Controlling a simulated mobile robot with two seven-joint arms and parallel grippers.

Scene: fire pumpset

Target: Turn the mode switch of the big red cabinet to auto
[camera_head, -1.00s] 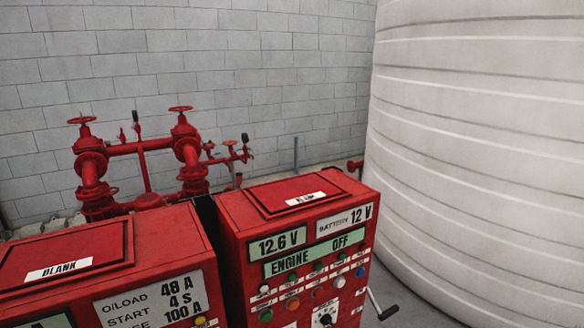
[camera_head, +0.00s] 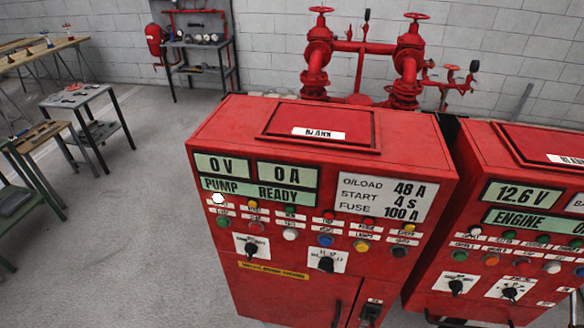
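The big red cabinet (camera_head: 290,293) stands in the middle of the view, with its sloped panel facing me. Two black rotary switches on white plates sit low on the panel, a left switch (camera_head: 251,248) and a right switch (camera_head: 326,264). Their labels are too small to read, so I cannot tell which one is the mode switch or where it points. The panel displays (camera_head: 285,175) read 0 V, 0 A and PUMP READY. A black handle (camera_head: 371,311) shows at the lower right of the front. Neither of my grippers is in view.
A smaller red cabinet (camera_head: 485,262) with its own knobs stands close on the right. Red pipes with valve wheels (camera_head: 360,45) rise behind. A grey side table (camera_head: 85,98), workbenches (camera_head: 45,55) and a shelf rack (camera_head: 198,60) stand left. The floor (camera_head: 130,230) left of the cabinet is clear.

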